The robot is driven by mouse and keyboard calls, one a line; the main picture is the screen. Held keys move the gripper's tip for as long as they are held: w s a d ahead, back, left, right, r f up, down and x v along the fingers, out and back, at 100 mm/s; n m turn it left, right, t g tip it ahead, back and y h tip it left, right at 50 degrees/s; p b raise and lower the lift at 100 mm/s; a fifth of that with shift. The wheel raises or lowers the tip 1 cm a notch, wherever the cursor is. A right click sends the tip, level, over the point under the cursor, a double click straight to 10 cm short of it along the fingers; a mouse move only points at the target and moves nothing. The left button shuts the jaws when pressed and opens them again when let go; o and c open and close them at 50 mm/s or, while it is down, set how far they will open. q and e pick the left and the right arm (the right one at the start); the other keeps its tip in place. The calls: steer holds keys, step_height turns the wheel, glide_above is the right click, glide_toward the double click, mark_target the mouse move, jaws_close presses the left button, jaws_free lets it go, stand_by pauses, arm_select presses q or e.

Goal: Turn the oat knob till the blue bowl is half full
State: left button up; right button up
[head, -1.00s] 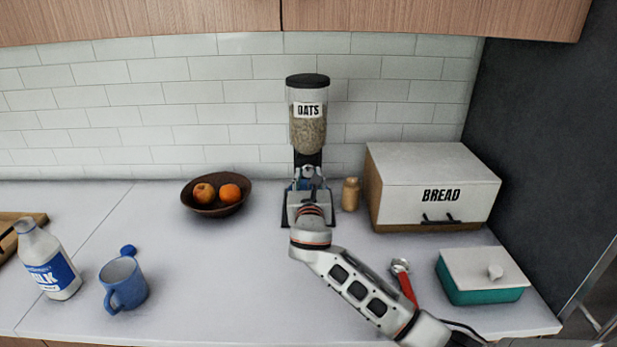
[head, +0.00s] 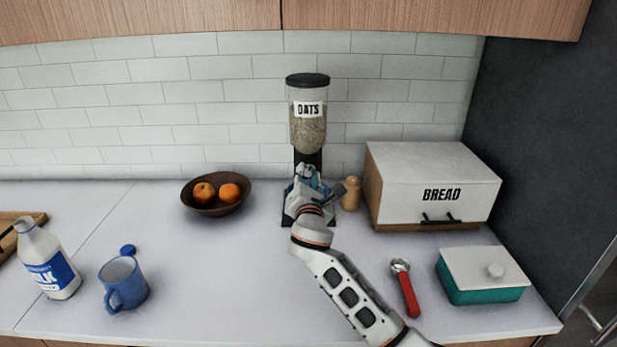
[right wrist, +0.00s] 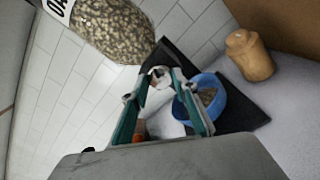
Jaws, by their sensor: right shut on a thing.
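The oat dispenser (head: 308,128), with a black lid and an OATS label, stands against the tiled wall. Oats fill the lower part of its clear hopper, also seen in the right wrist view (right wrist: 112,25). My right gripper (head: 307,175) is at the dispenser's front below the hopper, tilted, and shut on the knob (right wrist: 158,77), which shows between its teal-padded fingers. The blue bowl (right wrist: 218,102) sits on the dark base beside the fingers with some oats (right wrist: 208,95) inside. The fingers partly hide it, so its exact level is unclear. My left gripper is not in view.
A wooden shaker (head: 350,194) and the bread box (head: 433,187) stand close on the right. A fruit bowl (head: 216,207) is on the left. A red-handled tool (head: 408,293) and a teal dish (head: 482,287) lie nearer.

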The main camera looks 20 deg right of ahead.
steer(key=m, duration=0.3)
steer(key=shift+m+b, duration=0.35)
steer(key=shift+m, duration=1.25)
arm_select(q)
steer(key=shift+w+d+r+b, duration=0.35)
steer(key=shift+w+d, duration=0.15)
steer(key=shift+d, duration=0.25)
arm_select(e)
steer(key=shift+m, duration=0.5)
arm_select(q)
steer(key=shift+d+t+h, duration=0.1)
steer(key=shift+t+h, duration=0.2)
arm_select(e)
steer(key=o, duration=1.1)
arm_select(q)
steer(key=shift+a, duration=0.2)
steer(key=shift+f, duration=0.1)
arm_select(e)
steer(key=shift+s, duration=0.1)
steer(key=v, duration=1.1)
steer(key=shift+s+a, duration=0.2)
steer(key=shift+s, duration=0.15)
